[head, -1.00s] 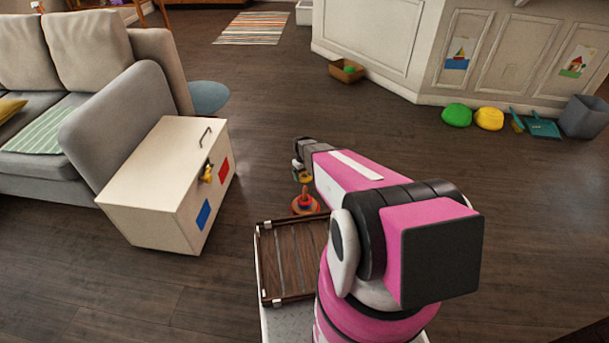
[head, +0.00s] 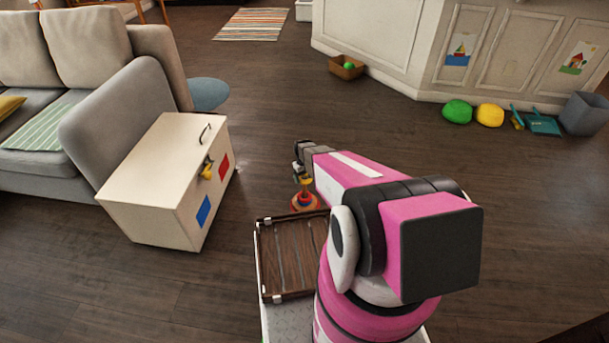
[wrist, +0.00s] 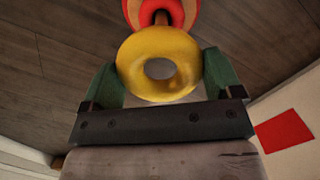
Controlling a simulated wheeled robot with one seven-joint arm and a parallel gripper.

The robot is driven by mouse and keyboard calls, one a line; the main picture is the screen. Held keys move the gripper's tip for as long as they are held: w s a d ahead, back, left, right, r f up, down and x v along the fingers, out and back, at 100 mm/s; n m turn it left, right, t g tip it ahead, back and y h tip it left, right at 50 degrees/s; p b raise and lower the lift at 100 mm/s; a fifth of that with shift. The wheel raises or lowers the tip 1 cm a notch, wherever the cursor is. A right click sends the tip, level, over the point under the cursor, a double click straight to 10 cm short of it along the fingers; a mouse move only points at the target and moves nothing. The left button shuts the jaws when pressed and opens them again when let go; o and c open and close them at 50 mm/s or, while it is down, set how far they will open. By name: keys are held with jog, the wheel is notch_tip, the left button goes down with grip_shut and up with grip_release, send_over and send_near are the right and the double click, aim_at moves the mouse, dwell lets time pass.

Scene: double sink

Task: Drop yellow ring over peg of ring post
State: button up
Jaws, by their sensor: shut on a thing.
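My gripper (wrist: 162,75) is shut on the yellow ring (wrist: 135,52), with a green finger on each side of it in the wrist view. The yellow ring (head: 304,182) also shows in the head view, just above the ring post (head: 305,203), which has red, orange and blue parts and stands on the floor. In the wrist view the red and orange ring post (wrist: 182,12) is cut off at the top edge, beyond the ring. The ring's hole looks grey, with no peg seen through it. The exact gap between ring and peg cannot be told.
A brown slatted tray (head: 290,262) lies in front of the post. A white chest (head: 160,170) with a yellow latch stands to the left. A grey sofa (head: 120,90) is behind it. Open wood floor (head: 350,110) lies beyond the post.

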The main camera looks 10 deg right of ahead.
jog(key=shift+f, duration=2.5)
jog(key=o, duration=0.7)
jog(key=shift+w+a+r, duration=0.1)
jog(key=shift+w+r, duration=0.1)
jog(key=shift+r, duration=1.6)
jog(key=shift+w+a+r, duration=0.1)
jog(key=shift+w+r, duration=0.1)
jog(key=shift+r, duration=1.6)
jog(key=shift+w+a+r, duration=0.1)
jog(key=shift+w+r, duration=0.1)
jog(key=shift+r, duration=1.6)
